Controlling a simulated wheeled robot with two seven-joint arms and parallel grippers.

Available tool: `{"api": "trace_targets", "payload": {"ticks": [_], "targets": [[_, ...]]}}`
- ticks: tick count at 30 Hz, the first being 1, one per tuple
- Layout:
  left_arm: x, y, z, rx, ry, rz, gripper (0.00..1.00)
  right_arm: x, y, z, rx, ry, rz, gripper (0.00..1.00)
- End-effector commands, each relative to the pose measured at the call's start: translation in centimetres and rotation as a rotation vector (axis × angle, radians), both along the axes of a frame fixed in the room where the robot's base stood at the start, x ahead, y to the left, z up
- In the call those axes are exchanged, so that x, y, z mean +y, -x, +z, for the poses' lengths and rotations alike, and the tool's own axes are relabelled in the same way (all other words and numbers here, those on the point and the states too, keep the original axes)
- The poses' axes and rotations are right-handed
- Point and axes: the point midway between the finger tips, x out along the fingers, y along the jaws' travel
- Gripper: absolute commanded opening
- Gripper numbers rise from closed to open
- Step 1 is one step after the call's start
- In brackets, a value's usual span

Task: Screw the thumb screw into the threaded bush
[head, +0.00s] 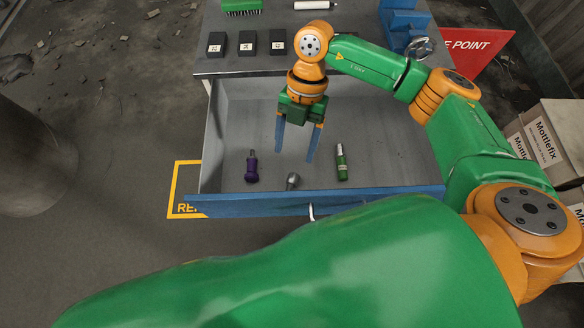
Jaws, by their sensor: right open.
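My right gripper (295,154) hangs down over the open drawer (392,152), its two blue fingers apart with nothing between them. A small grey metal piece with a rounded head (292,181) lies in the drawer near its front, just below the fingertips. It may be the thumb screw, but it is too small to tell. A purple-handled piece (251,167) lies to its left and a green cylindrical piece (341,162) to its right. I cannot make out the threaded bush with certainty. My left gripper does not show.
The drawer's blue front (375,199) has a handle (312,211). On the bench above are black labelled blocks (248,43), a green brush (241,6), a white cylinder (315,4) and a blue vise (404,24). Boxes (541,143) stand at the right.

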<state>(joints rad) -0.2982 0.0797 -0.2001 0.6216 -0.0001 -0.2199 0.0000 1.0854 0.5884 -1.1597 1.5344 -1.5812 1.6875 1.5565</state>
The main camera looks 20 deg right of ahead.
Motion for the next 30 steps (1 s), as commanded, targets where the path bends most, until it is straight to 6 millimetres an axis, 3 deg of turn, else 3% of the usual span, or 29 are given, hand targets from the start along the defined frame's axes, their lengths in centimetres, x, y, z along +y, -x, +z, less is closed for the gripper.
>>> {"api": "trace_targets", "payload": {"ticks": [1,8,14,22,29,30], "targets": [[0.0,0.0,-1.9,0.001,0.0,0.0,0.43,0.0,0.0,-1.9,0.0,0.0,0.0,0.72],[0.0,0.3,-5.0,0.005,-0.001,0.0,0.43,0.0,0.0,-5.0,0.0,0.0,0.0,0.72],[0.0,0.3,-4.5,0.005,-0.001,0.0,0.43,0.4,0.7,-6.4,0.004,0.0,0.001,0.72],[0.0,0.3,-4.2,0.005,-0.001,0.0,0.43,1.1,2.1,-11.0,0.003,0.001,0.0,0.72],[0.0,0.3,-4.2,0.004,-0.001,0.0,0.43,1.2,2.2,-11.5,-0.001,-0.001,0.0,0.72],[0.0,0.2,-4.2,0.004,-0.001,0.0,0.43,1.2,2.2,-11.4,-0.001,-0.001,0.0,0.66]]}}
